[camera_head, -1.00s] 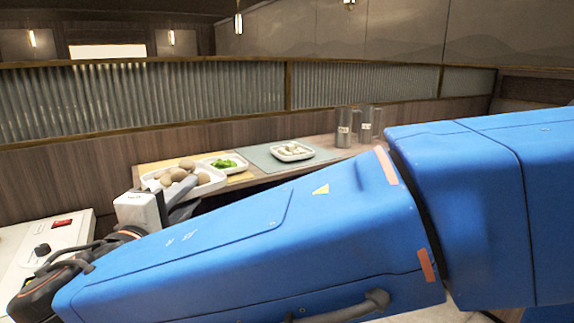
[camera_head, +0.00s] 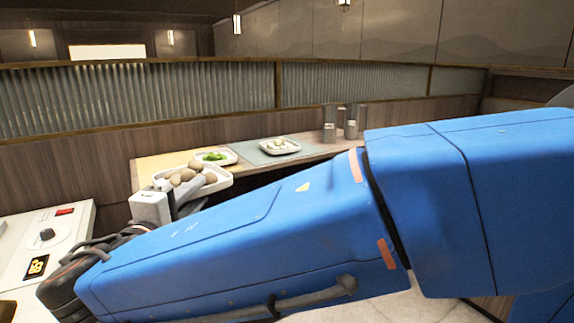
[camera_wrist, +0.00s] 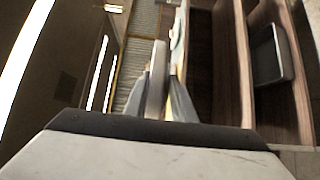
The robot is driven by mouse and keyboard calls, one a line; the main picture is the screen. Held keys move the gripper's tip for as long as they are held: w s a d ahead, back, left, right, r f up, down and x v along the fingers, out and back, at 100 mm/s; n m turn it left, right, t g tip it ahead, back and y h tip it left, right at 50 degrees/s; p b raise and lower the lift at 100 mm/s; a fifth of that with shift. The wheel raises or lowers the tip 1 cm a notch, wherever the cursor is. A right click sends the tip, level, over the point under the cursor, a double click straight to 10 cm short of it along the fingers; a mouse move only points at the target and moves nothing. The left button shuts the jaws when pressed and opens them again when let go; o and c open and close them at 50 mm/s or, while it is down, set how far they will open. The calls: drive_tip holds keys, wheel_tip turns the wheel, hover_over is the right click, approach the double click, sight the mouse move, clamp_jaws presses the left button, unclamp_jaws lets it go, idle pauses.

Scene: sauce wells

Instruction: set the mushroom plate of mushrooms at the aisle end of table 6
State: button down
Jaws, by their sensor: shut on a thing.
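The mushroom plate (camera_head: 222,183) is a white dish heaped with round brown mushrooms (camera_head: 188,174). My gripper (camera_head: 182,194) is shut on its near left side and holds it at the table's near edge in the picture. Whether the plate touches the table I cannot tell. The table (camera_head: 318,154) is a long wooden top along the back partition. In the wrist view my gripper (camera_wrist: 158,85) points away with a pale, narrow edge-on shape between its fingers, probably the plate. My blue arm hides the table's near right part.
On the table are a yellow mat (camera_head: 148,168), a white plate of greens (camera_head: 230,155), a grey-green mat (camera_head: 250,157) with a plate of pale pieces (camera_head: 279,147), and metal tumblers (camera_head: 329,124). A white counter unit with a knob (camera_head: 46,235) stands at the left.

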drive_tip(key=w+d+f+h, duration=0.1)
drive_tip(key=w+d+f, duration=0.55)
drive_tip(key=w, duration=0.35)
drive_tip(key=w+d+f+m+h, duration=0.1)
drive_tip(key=w+d+f, duration=0.5)
drive_tip(key=w, duration=0.4)
drive_tip(key=w+d+f, duration=0.5)
drive_tip(key=w+f, duration=0.3)
drive_tip(key=w, duration=0.2)
drive_tip(key=w+d+f, duration=0.3)
drive_tip(key=d+f, duration=0.9)
drive_tip(key=d, duration=0.2)
drive_tip(key=w+d+f, duration=0.4)
drive_tip(key=d+f, duration=0.8)
drive_tip(key=d, duration=0.3)
drive_tip(key=shift+d+f+m+g, duration=0.3)
drive_tip(key=shift+f, duration=0.05)
